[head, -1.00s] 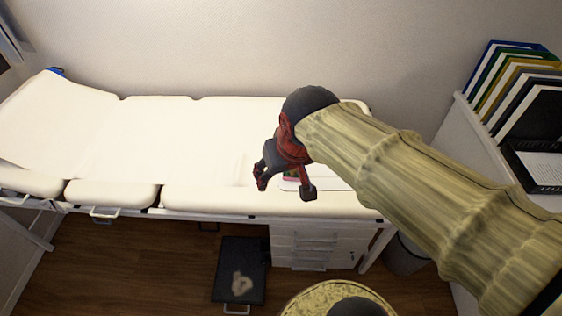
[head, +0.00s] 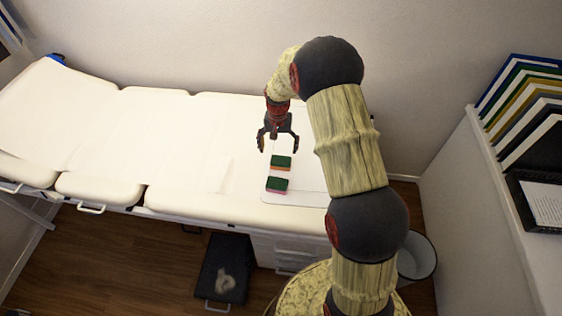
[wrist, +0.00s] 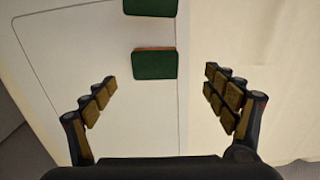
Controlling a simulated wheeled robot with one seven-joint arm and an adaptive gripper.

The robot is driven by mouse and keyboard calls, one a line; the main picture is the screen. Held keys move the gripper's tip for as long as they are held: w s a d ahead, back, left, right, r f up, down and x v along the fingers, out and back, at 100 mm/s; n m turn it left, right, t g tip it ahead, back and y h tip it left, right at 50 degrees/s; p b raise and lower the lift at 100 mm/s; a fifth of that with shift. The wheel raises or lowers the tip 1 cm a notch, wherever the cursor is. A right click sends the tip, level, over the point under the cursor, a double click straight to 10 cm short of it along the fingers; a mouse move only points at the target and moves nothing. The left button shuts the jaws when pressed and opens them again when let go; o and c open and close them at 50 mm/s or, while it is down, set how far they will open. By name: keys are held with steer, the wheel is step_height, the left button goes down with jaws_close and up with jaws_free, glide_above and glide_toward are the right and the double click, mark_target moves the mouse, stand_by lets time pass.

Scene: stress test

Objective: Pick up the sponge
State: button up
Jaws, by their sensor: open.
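Two sponges with green tops lie on a white board (head: 300,196) on the bed. The farther sponge (head: 281,162) has an orange lower layer, and the nearer sponge (head: 277,185) has a reddish one. My gripper (head: 278,147) is open and empty, pointing down just behind the farther sponge in the head view. In the wrist view, one sponge (wrist: 155,63) shows between and beyond the open fingers (wrist: 160,100), and the other sponge (wrist: 150,6) is cut off by the top edge. Neither sponge is touched.
The white padded bed (head: 130,130) runs along the wall. A shelf with several binders (head: 520,105) and a black tray (head: 540,200) is at the right. A bin (head: 417,255) and a dark step (head: 223,268) stand on the floor. The bed's left is clear.

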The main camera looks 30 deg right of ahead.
glide_above(281, 161)
steer(key=f, duration=0.4)
steer(key=shift+w+a+b, duration=0.1)
steer(key=shift+a+b, duration=0.25)
steer(key=shift+a, duration=0.05)
steer(key=shift+d+f+b, duration=0.2)
steer(key=shift+f+b, duration=0.35)
steer(key=shift+f, duration=0.85)
steer(key=shift+d+f+b, duration=0.2)
steer(key=shift+f+b, duration=0.3)
steer(key=shift+f, duration=0.85)
steer(key=shift+c, duration=0.8)
steer(key=c, duration=0.6)
